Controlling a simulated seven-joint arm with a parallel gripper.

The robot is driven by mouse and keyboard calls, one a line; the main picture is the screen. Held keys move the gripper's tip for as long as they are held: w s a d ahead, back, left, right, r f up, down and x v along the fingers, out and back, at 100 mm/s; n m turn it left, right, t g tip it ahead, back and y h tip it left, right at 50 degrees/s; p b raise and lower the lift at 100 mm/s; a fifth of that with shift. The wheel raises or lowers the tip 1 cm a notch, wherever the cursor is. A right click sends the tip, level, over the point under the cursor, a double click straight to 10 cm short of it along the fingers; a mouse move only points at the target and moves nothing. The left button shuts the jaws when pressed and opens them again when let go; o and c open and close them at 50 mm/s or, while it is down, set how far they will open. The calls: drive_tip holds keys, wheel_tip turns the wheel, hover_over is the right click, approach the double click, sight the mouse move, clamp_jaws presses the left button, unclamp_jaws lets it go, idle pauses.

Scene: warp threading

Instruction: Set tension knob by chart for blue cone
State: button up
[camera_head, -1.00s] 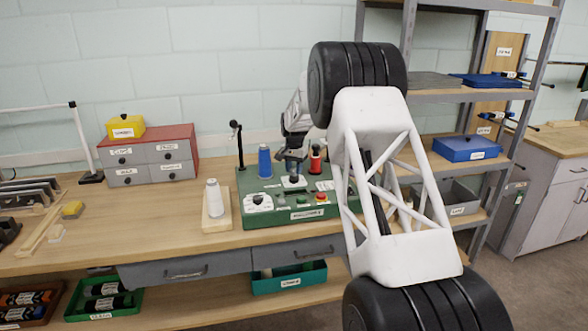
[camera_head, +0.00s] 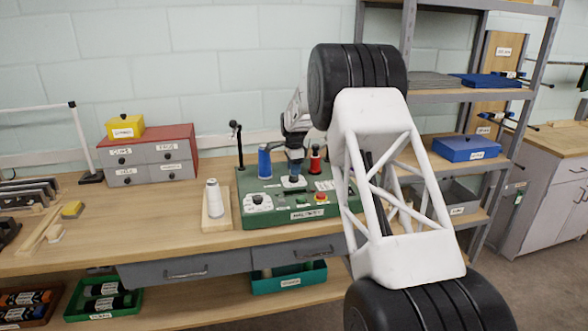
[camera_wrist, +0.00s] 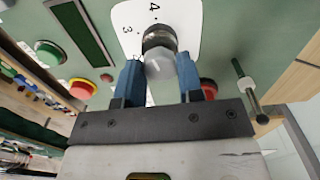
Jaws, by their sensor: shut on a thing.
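The green panel (camera_head: 270,218) stands on the bench. A blue cone (camera_head: 264,163) sits at its back left and a red cone (camera_head: 315,160) further right. In the wrist view, the round grey tension knob (camera_wrist: 160,52) sits on a white dial card (camera_wrist: 190,22) with the figures 3 and 4 readable. My gripper (camera_wrist: 160,75) has its blue fingertips on both sides of the knob, shut on it. In the head view, my gripper (camera_head: 294,172) is down at the panel between the cones, and the knob is mostly hidden. The chart's text is too small to read.
A white cone (camera_head: 213,199) on a wooden block stands left of the panel. A black-topped post (camera_head: 237,145) rises at the panel's back left. A red button (camera_head: 320,197) is on the panel's right front. A drawer box (camera_head: 150,160) stands further left.

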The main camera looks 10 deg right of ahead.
drive_tip(key=shift+m, duration=0.5)
drive_tip(key=o, duration=0.9)
drive_tip(key=shift+r, duration=3.9)
